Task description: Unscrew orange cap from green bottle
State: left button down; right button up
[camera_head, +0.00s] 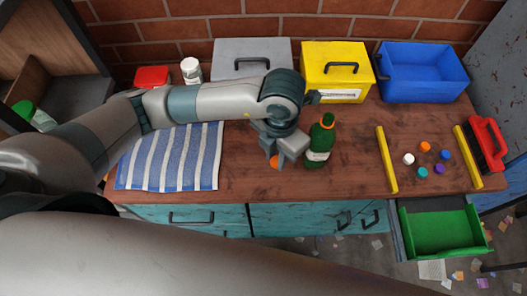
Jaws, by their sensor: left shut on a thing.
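The green bottle (318,144) stands on the brown worktop near the middle, with a pale label low on its side. My left gripper (281,158) is just left of the bottle, low over the worktop and apart from the bottle's neck. It is shut on a small orange piece that looks like the orange cap (274,162); the fingers hide most of it. The bottle's top is small in view, and its details are hard to make out. My right gripper is not in view.
Grey, yellow (336,70) and blue (421,72) boxes line the back. Several loose caps (424,146) lie between two yellow bars (386,160) at right, near a red brush (488,143). A striped cloth (170,160) lies left. A green drawer (440,232) stands open at front right.

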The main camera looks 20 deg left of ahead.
aim_at(265, 161)
pick_arm(q)
jog(key=w+a+f, duration=0.1)
jog(key=a, duration=0.1)
jog(key=w+a+f+p, duration=0.1)
jog(key=w+a+f, duration=0.1)
jog(key=shift+w, duration=0.15)
jog(key=shift+f, duration=0.1)
jog(key=shift+f+p, duration=0.9)
jog(key=shift+f, duration=0.95)
jog(key=shift+d+f, duration=0.1)
jog(key=shift+f, duration=0.1)
jog(key=c, duration=1.5)
grip_release()
jog(key=shift+c, duration=0.2)
